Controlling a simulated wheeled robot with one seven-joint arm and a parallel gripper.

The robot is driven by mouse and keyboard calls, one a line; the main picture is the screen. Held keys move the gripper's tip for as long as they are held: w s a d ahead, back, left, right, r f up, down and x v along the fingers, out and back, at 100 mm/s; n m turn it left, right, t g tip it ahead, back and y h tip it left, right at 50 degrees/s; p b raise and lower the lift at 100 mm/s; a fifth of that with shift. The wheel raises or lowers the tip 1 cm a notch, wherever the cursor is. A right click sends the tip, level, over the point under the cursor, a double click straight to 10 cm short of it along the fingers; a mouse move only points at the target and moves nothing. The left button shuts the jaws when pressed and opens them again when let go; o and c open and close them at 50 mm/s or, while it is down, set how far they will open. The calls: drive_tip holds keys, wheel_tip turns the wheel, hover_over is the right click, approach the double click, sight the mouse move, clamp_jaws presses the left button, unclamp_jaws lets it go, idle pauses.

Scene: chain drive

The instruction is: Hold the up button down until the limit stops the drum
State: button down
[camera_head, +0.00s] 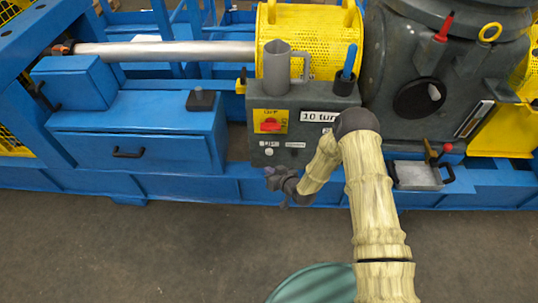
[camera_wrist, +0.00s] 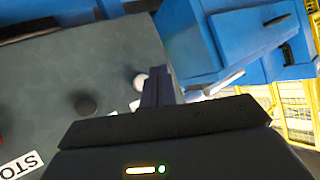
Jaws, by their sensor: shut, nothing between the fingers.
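A grey control box (camera_head: 315,135) stands at the middle of the blue machine. Low on its front are small labels and a pale round button (camera_head: 268,152). In the wrist view, a white round button (camera_wrist: 140,82) and a dark round button (camera_wrist: 87,104) show on the grey panel; I cannot read which is the up button. My gripper (camera_head: 270,171) is shut and empty, just below the box's lower left corner. In the wrist view, its fingertips (camera_wrist: 155,72) appear beside the white button; I cannot tell whether they touch. The drum cannot be told for certain.
A grey mug-like holder (camera_head: 276,68) stands on top. A yellow mesh guard (camera_head: 308,30) is behind.

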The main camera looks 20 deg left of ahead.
sight(269, 152)
drive_tip(key=w+b, duration=0.1)
drive_tip(key=w, duration=0.1)
drive_tip(key=w+a+b, duration=0.1)
drive_tip(key=w, duration=0.1)
drive_tip(key=shift+w, duration=0.3)
idle(0.3)
drive_tip(key=shift+s+a, duration=0.1)
idle(0.3)
drive_tip(key=shift+w, duration=0.2)
drive_tip(key=shift+s+a, duration=0.1)
drive_tip(key=shift+s, duration=0.05)
drive_tip(key=shift+d, duration=0.25)
idle(0.3)
drive_tip(key=shift+a, duration=0.1)
drive_tip(key=shift+w+a+b, duration=0.3)
drive_tip(key=shift+w, duration=0.05)
